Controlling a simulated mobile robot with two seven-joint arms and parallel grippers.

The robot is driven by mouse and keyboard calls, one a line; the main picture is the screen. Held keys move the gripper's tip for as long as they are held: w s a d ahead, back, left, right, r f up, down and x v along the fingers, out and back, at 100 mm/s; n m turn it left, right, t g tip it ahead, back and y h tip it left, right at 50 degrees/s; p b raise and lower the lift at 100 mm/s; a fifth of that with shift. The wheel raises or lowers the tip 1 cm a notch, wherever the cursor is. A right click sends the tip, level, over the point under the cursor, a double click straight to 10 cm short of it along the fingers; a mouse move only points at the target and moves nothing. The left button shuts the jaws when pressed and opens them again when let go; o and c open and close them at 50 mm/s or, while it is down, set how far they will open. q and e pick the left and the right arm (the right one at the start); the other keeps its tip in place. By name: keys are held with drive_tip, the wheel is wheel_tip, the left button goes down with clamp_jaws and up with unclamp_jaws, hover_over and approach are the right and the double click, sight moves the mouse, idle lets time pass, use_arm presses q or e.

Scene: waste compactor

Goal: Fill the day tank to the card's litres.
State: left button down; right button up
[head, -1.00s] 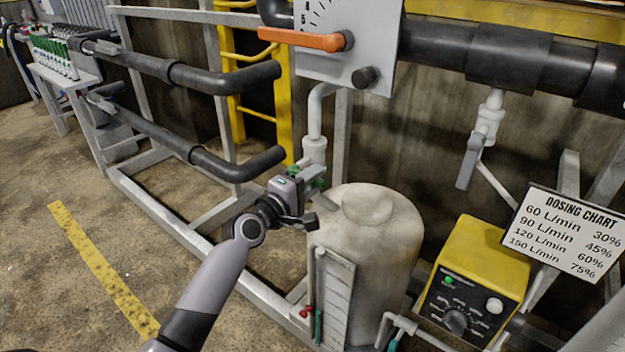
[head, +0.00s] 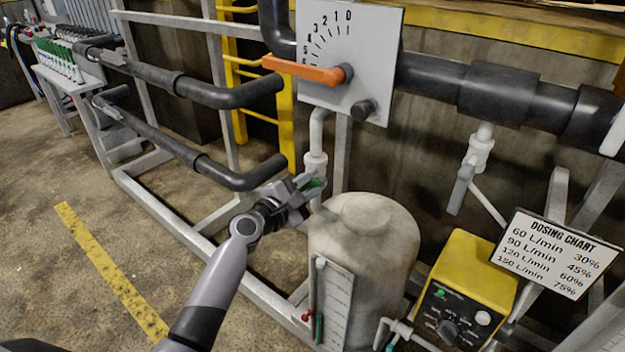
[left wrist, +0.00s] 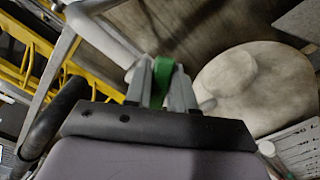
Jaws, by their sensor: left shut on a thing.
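The day tank (head: 375,235) is a pale, domed tank in the middle of the head view. It also shows in the left wrist view (left wrist: 265,80). A marked level gauge (head: 337,300) stands on its front; its level is too small to read. My left gripper (head: 314,188) is at the white pipe (head: 316,160) above the tank's left shoulder. In the left wrist view its fingers (left wrist: 163,85) are shut on a green valve handle (left wrist: 162,72). A dosing chart (head: 552,252) lists L/min and percentages; I see no card with litres. My right gripper is not in view.
An orange lever (head: 305,70) points left on a numbered dial plate (head: 370,30). A yellow dosing box (head: 468,275) with a knob stands right of the tank. Black pipes (head: 215,95) and a grey frame lie left.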

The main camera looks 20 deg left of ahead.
use_arm(q)
drive_tip(key=shift+w+a+r+n+p, duration=0.15)
drive_tip(key=shift+r+n+p, duration=0.15)
drive_tip(key=shift+n, duration=0.15)
drive_tip(key=shift+s+a+r+n+p, duration=0.15)
drive_tip(key=shift+n+p, duration=0.15)
drive_tip(key=shift+n, duration=0.15)
drive_tip(key=shift+w+a+r+n, duration=0.1)
drive_tip(key=shift+w+a+n, duration=0.05)
drive_tip(key=shift+n, duration=0.35)
drive_tip(key=shift+p, duration=0.3)
drive_tip(key=c, duration=1)
unclamp_jaws()
drive_tip(key=shift+c, duration=0.2)
drive_tip(key=v, duration=0.7)
drive_tip(key=shift+p, duration=0.4)
